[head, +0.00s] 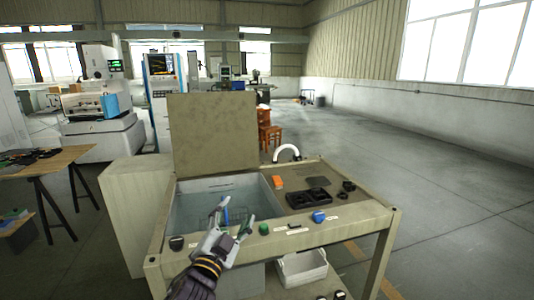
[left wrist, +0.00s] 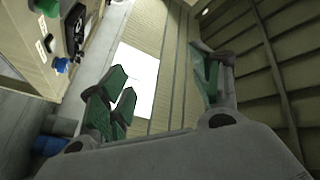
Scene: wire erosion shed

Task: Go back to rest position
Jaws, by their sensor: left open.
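My left gripper (head: 236,213) is at the front edge of the workstation (head: 345,211), over the near part of its open basin (head: 190,209). Its fingers are spread and nothing is between them. In the left wrist view the green-padded fingers (left wrist: 160,88) stand wide apart, with only wall and a bright window behind them. The hand hides part of the basin's front rim. My right gripper is in neither view.
The raised lid (head: 214,133) stands behind the basin. A black tray (head: 309,196), an orange block (head: 277,182) and a blue knob (head: 319,217) are on the right-hand top. A white bin (head: 302,268) sits below. The floor to the right is clear.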

